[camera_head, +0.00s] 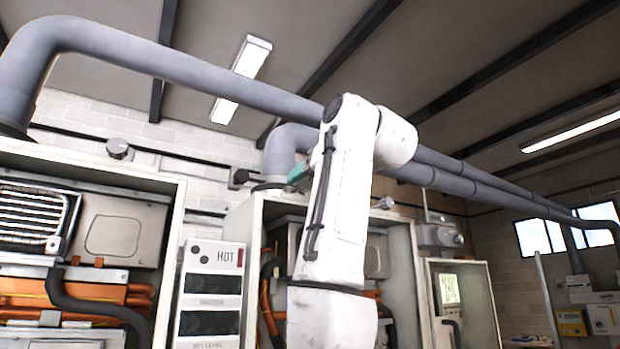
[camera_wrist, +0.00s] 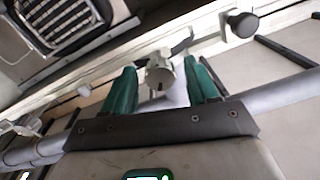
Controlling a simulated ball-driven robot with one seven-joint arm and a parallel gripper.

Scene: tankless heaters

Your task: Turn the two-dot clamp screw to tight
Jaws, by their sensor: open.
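My gripper (camera_wrist: 160,63) shows in the wrist view with its two green fingers spread apart. A pale grey round knob or screw head (camera_wrist: 159,76) shows in the gap between the fingers; I cannot tell how near it is, and no grip on it shows. A dark round knob (camera_wrist: 242,23) is up and to the right of the fingers. In the head view my gripper (camera_head: 299,173) is mostly hidden behind my white arm, with only a bit of green showing. No dot marks are readable on any knob, so I cannot tell which is the two-dot clamp screw.
The head view shows a grey knob (camera_head: 120,148) above the left heater cabinet (camera_head: 172,235), a dark knob (camera_head: 239,178) near the middle and a small knob (camera_head: 385,203) right of my arm. A thick grey pipe (camera_head: 180,70) runs overhead. A HOT panel (camera_head: 210,290) stands between cabinets.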

